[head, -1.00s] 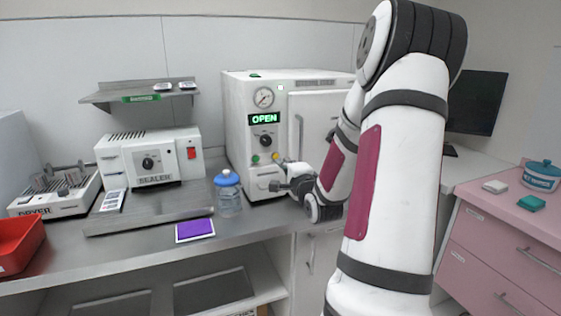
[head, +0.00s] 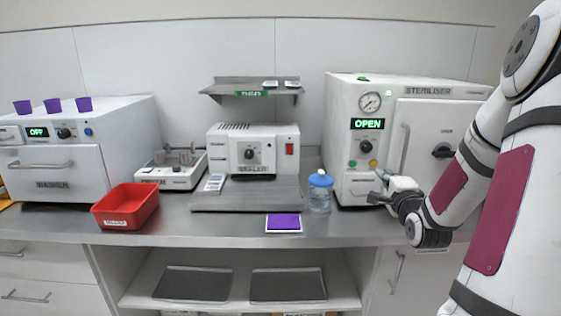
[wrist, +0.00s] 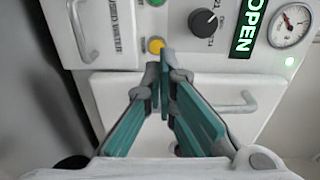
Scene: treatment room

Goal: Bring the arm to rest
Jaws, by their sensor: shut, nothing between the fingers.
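My gripper (head: 378,190) is at the front of the steriliser (head: 341,131), at the height of its lower panel. In the wrist view my gripper (wrist: 163,62) has its teal fingers closed together at the tips, with nothing between them. The fingertips are just below a yellow button (wrist: 156,45) on the steriliser front; I cannot tell whether they touch the panel. The steriliser display reads OPEN, and its large door appears closed. My arm enters from the right in the head view.
A purple pouch (head: 284,223) lies at the counter's front edge. The sealer (head: 262,150), dryer (head: 172,172), red bin (head: 126,206) and washer (head: 75,150) stand farther left. Bare counter (head: 200,228) shows in front.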

